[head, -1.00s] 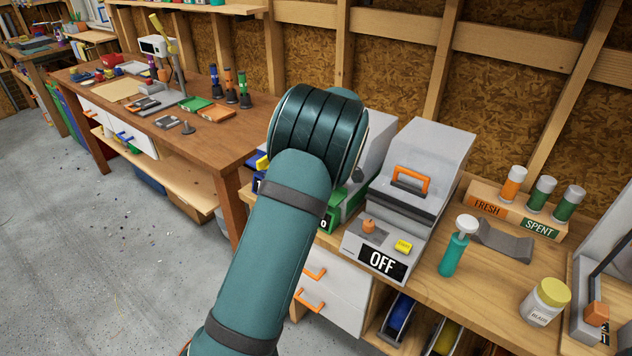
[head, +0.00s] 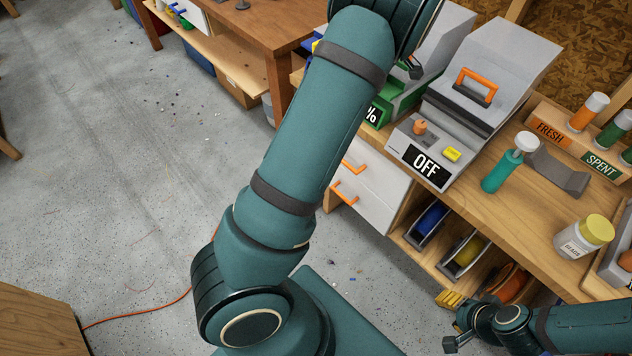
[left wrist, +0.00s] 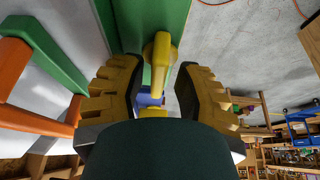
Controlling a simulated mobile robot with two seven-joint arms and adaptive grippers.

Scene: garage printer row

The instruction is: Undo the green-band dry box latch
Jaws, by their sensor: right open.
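The green-band dry box (head: 396,103) stands on the bench left of the grey OFF machine, partly hidden by my left arm. In the left wrist view its green face (left wrist: 150,18) carries a yellow latch (left wrist: 160,52). My left gripper (left wrist: 155,88) is open, with its ridged yellow finger pads on either side of the latch's lower part; I cannot tell whether they touch it. In the head view only a bit of that gripper shows, beside the green box. My right gripper (head: 453,322) is open and empty at the lower right, in front of the bench shelf.
The OFF machine (head: 440,150) with an orange handle stands right of the dry box. White drawers (head: 366,187) are below. The floor at left is mostly clear.

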